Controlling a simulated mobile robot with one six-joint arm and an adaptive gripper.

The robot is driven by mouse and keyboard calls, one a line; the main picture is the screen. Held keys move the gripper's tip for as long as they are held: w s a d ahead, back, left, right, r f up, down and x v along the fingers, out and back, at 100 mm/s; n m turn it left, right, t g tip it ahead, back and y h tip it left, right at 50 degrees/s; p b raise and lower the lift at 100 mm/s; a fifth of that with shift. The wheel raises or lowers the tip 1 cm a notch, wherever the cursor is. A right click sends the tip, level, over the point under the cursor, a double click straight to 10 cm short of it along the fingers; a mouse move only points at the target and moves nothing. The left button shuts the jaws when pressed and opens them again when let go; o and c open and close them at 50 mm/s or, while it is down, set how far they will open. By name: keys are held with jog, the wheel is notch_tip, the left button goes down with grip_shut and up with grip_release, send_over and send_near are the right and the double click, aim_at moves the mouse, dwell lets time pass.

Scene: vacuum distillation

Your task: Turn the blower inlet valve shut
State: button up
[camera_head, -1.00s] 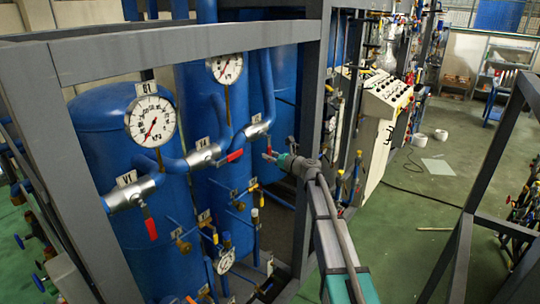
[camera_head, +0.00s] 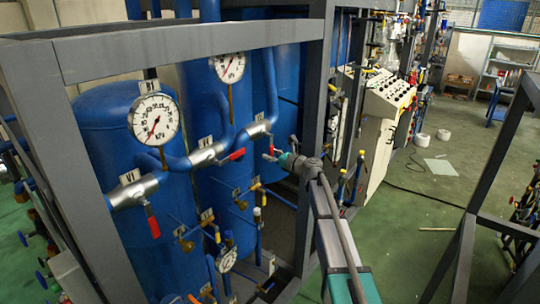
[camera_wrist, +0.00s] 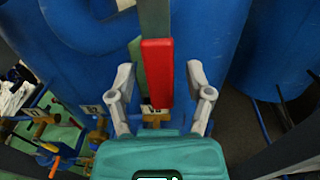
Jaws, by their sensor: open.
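Grey valves with red lever handles sit on blue pipes in front of blue tanks. In the head view a red handle (camera_head: 271,146) hangs at the rightmost valve (camera_head: 259,128), just beyond my gripper (camera_head: 279,157). In the wrist view a red handle (camera_wrist: 157,72) stands upright in the picture between the two grey fingers of my gripper (camera_wrist: 160,70). The fingers are apart, with a gap on each side of the handle. The middle valve (camera_head: 207,154) has its red handle (camera_head: 237,155) pointing right. The V1 valve (camera_head: 133,190) has its handle (camera_head: 152,222) hanging down. I cannot read which label marks the blower inlet.
A grey steel frame (camera_head: 190,52) crosses in front of the tanks, with a post (camera_head: 316,120) close to my gripper. Dial gauges (camera_head: 153,119) stand above the pipes. Smaller valves and thin pipes (camera_wrist: 97,135) lie below. Green floor (camera_head: 400,235) is open at the right.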

jog(key=shift+d, duration=0.1)
jog(key=v, duration=1.2)
dwell(0.4)
jog(key=s+a+f+n+g+h+b, duration=0.2)
jog(key=s+f+n+g+h, duration=0.15)
jog(key=s+f+n, duration=0.4)
jog(key=s+a+f+n+g+h+b, duration=0.1)
jog(key=s+a+f+n+g+h, duration=0.2)
jog(key=s+f+n, duration=0.5)
jog(key=s+d+f+n+g+h+b, duration=0.1)
jog(key=s+d+f+n+h, duration=0.1)
jog(key=s, duration=0.4)
jog(key=s+d+f+n+g+h+b, duration=0.1)
jog(key=s+d+f+n+g+h, duration=0.1)
jog(key=s+d+f+n+h, duration=0.1)
jog(key=s+d+f+n+g+h+b, duration=0.1)
jog(key=s+d+f+n+g+h, duration=0.1)
jog(key=s, duration=0.7)
notch_tip(320, 180, down, 2)
jog(key=d+n, duration=0.1)
jog(key=n, duration=0.2)
jog(key=shift+s+d+n, duration=0.15)
jog(key=shift+s+n, duration=0.05)
jog(key=shift+n, duration=0.15)
